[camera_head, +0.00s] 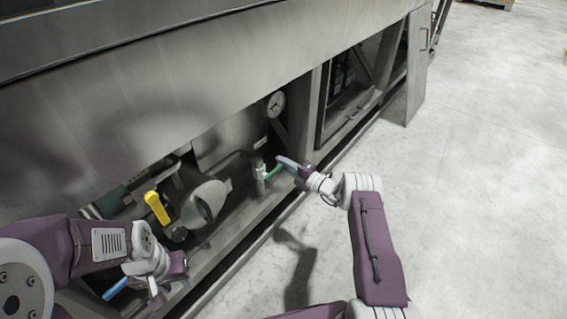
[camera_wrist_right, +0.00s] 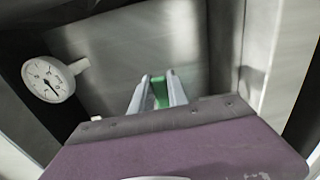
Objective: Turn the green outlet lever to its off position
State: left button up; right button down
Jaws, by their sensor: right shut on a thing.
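The green outlet lever (camera_head: 274,172) sticks out from a small valve (camera_head: 260,174) low in the machine's opening. My right gripper (camera_head: 284,163) reaches it from the right and is shut on it. In the right wrist view the green lever (camera_wrist_right: 160,90) shows between the two fingers (camera_wrist_right: 157,92); the fingers and the wrist hide most of it. My left gripper (camera_head: 128,282) is at the lower left, away from the lever, near the machine's lower frame. Its fingers are partly hidden, so I cannot tell its opening.
A yellow handle (camera_head: 157,207) stands left of a large round pipe fitting (camera_head: 204,203). A dial gauge (camera_head: 275,104) hangs above the lever and also shows in the right wrist view (camera_wrist_right: 48,80). The lower frame rail (camera_head: 239,236) runs in front. The floor at right (camera_head: 480,200) is clear.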

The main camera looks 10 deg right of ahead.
jog(key=shift+f, duration=0.25)
dwell(0.3)
jog(key=c, duration=1.3)
grip_release()
jog(key=shift+r, duration=0.1)
jog(key=p+v, duration=0.5)
jog(key=v, duration=0.4)
jog(key=shift+s+d, duration=0.1)
